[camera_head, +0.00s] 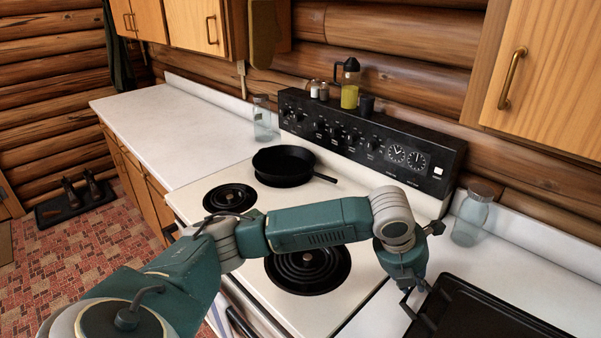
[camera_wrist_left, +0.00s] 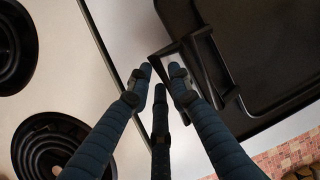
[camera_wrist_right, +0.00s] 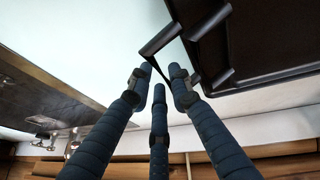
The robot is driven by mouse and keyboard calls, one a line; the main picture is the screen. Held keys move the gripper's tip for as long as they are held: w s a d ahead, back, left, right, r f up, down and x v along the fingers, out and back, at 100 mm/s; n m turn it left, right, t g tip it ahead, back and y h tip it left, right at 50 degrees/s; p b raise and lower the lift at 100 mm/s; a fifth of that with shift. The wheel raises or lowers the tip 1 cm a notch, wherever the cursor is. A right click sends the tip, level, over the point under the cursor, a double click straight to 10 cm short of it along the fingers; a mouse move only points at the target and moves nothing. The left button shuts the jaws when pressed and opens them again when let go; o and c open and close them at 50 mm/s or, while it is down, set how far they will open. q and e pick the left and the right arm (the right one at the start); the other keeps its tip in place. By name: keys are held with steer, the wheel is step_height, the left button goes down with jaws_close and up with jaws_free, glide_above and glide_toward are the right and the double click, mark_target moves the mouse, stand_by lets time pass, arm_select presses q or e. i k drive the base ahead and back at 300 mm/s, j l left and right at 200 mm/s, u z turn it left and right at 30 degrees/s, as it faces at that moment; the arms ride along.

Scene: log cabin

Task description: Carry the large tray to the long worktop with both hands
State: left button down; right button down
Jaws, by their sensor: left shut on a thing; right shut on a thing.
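The large black tray (camera_head: 492,312) lies at the lower right on the white counter beside the stove; the head view cuts off its right part. My left gripper (camera_head: 419,303) is shut on the tray's near-left handle, and the left wrist view shows the fingers (camera_wrist_left: 160,78) around the handle (camera_wrist_left: 190,55). My right gripper (camera_wrist_right: 158,80) is out of the head view; in the right wrist view it is shut on the tray's other handle (camera_wrist_right: 160,38). A long white worktop (camera_head: 150,118) runs left of the stove.
The stove (camera_head: 350,275) with a black pan (camera_head: 284,165) stands between the worktop and the tray. A glass jar (camera_head: 471,217) stands behind the tray, and another jar (camera_head: 263,120) is on the left worktop. The tiled floor (camera_head: 75,245) at left looks mostly clear.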

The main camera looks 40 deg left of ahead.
mark_target(190, 149)
steer(key=k, duration=0.75)
steer(key=k+u, duration=0.2)
steer(key=u, duration=0.3)
steer(key=k+j+u, duration=0.15)
steer(key=u, duration=0.35)
steer(key=k+u, duration=0.1)
steer(key=u, duration=1.4)
steer(key=i+l+u, duration=0.45)
steer(key=i+l, duration=0.7)
steer(key=i, duration=0.25)
steer(key=i+l, duration=0.3)
steer(key=i, duration=0.15)
steer(key=i+l, duration=0.25)
steer(key=i, duration=1.55)
steer(key=i+z, duration=0.1)
steer(key=z, duration=0.3)
steer(key=i+z, duration=0.1)
steer(key=z, duration=0.3)
steer(key=i+j+z, duration=0.1)
steer(key=z, duration=1.6)
